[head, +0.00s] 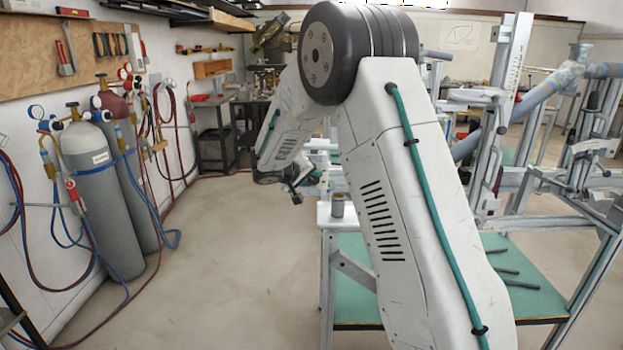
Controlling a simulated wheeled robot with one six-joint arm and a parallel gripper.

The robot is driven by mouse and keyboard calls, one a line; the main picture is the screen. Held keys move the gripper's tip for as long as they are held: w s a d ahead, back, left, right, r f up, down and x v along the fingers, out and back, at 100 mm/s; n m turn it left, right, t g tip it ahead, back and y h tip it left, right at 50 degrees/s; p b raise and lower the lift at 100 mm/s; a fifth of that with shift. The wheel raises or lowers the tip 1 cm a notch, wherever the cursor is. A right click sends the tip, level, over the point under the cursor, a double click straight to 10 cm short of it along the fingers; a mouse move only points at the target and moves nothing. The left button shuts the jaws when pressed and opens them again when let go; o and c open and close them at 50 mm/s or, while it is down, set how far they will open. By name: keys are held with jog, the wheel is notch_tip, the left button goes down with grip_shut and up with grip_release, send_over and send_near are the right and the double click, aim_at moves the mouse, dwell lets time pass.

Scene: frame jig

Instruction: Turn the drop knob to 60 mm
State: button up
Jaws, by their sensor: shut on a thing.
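My arm crosses the middle of the head view, bends at the top and reaches down to the left. My gripper (297,188) is small and far off at the left end of the pale metal frame jig (482,185). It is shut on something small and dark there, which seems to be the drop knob. The knob's face and any reading on it are too small to make out. My arm hides much of the jig's middle. An upright with a marked scale (517,55) stands at the right; its figures are not legible.
A grey cylindrical pot (338,205) stands on the jig bench's near left corner. Several dark rods lie on the green lower shelf (360,250). Gas cylinders (90,165) with hoses line the left wall. The floor (230,260) between them and the bench is clear.

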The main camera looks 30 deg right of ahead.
jog(key=n+h, duration=0.2)
jog(key=shift+a+f+g+h, duration=0.15)
jog(key=shift+f+g+h, duration=0.15)
jog(key=shift+h, duration=0.1)
jog(key=shift+w+f+n+h, duration=0.1)
jog(key=shift+f+n+h, duration=0.1)
jog(key=shift+n+h, duration=0.9)
jog(key=n+h, duration=0.3)
jog(key=shift+f, duration=0.3)
jog(key=shift+f+n+t+h, duration=0.15)
jog(key=shift+n+t+h, duration=0.9)
jog(key=shift+n, duration=0.45)
jog(key=shift+t, duration=0.25)
jog(key=o, duration=1)
jog(key=shift+c, duration=0.2)
